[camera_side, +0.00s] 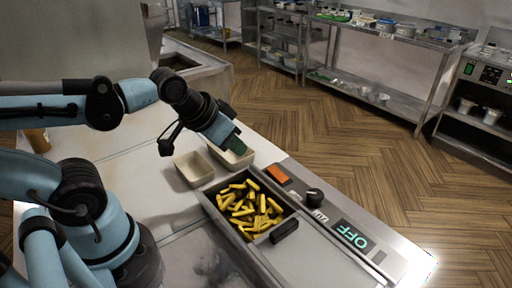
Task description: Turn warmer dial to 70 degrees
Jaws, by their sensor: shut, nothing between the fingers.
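The warmer's black dial (314,197) sits on the metal control strip, with a light pointer mark on it. A display (352,236) on the same strip reads "OFF", upside down in this view. An orange switch (277,174) lies to the left of the dial. My gripper (235,142) is shut and empty. It is above and to the left of the dial, near the small trays, and apart from the dial. The printed label beside the dial is too small to read fully.
A metal bin (222,213) of yellow fries with a black handle (285,231) stands beside the control strip. Two small beige trays, one nearer (193,169) and one farther (240,158), sit below my gripper. Steel shelves (390,95) stand at the back. The air above the dial is clear.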

